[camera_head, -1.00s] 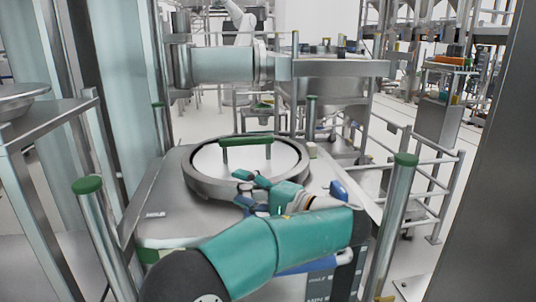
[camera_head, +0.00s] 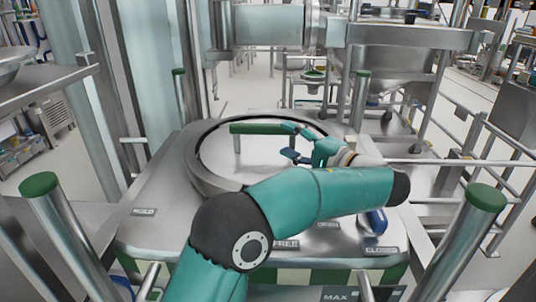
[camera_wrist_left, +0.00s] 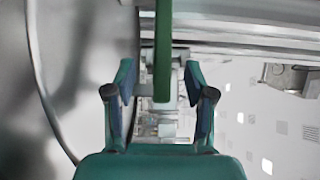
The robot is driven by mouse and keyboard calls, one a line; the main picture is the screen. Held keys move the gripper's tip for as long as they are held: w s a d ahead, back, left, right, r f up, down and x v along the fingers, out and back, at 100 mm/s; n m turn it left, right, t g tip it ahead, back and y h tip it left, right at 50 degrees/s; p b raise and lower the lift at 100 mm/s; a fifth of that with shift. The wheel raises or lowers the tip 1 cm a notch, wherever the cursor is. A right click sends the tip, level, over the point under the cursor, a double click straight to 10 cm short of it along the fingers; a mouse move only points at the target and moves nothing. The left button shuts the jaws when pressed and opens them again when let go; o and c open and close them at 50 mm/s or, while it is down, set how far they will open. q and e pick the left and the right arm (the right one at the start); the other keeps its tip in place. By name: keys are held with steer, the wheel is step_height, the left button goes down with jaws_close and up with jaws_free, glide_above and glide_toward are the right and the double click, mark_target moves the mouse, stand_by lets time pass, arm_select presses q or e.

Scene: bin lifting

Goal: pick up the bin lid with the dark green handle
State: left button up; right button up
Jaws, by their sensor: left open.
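The round metal bin lid (camera_head: 222,172) sits on top of the bin. Its dark green handle (camera_head: 252,128) is a horizontal bar on short metal posts above the lid. My left gripper (camera_head: 288,142) is open at the right end of the handle, over the lid's right part. In the left wrist view, the handle (camera_wrist_left: 162,60) runs lengthwise between the two open fingers of the gripper (camera_wrist_left: 160,92), apart from both. My right gripper is in neither view.
Green-capped posts stand at the near left (camera_head: 40,186) and near right (camera_head: 486,197) of the bin top. A large horizontal metal pipe (camera_head: 270,24) crosses behind the lid. A metal railing (camera_head: 470,160) stands at the right.

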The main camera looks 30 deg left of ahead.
mark_target(274, 131)
arm_select(q)
steer(key=p+x, duration=0.1)
steer(key=x, duration=0.7)
steer(key=shift+a+r, duration=0.1)
steer(key=shift+a, duration=0.05)
jaws_close()
steer(key=shift+r, duration=0.1)
